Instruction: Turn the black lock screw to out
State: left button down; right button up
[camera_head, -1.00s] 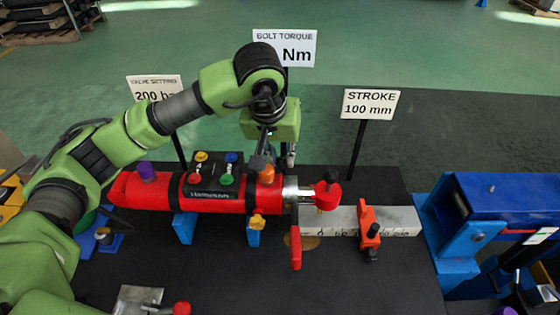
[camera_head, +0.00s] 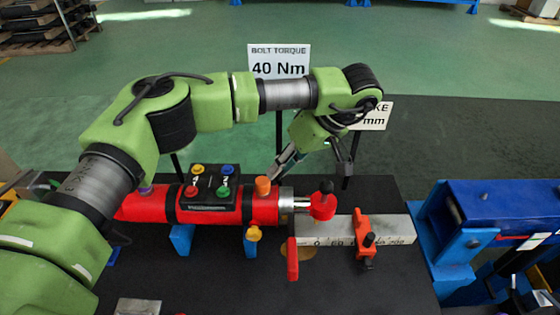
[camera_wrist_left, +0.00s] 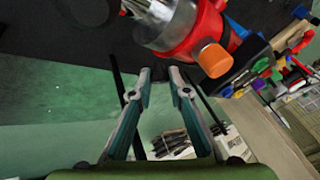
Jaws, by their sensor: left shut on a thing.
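A black-topped knob (camera_head: 326,187) stands upright on the red collar (camera_head: 322,207) at the rod end of the red cylinder (camera_head: 150,204). Another black screw (camera_head: 369,240) sits on the orange slider (camera_head: 362,224) on the grey scale bar (camera_head: 400,230). I cannot tell which is the lock screw. My left gripper (camera_head: 316,162) is behind the rod end, apart from both screws. That view shows the cylinder's end (camera_wrist_left: 185,30) above the fingers. My right gripper is not in view.
A control box with coloured buttons (camera_head: 210,188) sits on the cylinder. An orange cap (camera_head: 263,186) stands near its right end. The torque sign (camera_head: 279,62) and the partly hidden stroke sign (camera_head: 378,116) rise behind. A blue machine (camera_head: 500,210) stands at the right.

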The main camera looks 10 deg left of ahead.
pick_arm(q)
jog(key=shift+w+d+n+g+y+p, duration=0.15)
jog(key=shift+n+g+y+p, duration=0.65)
jog(key=shift+n+g+p, duration=0.8)
jog(key=shift+f+n, duration=0.1)
jog(key=shift+n, duration=0.3)
jog(key=c, duration=1.9)
grip_release()
notch_tip(320, 180, up, 10)
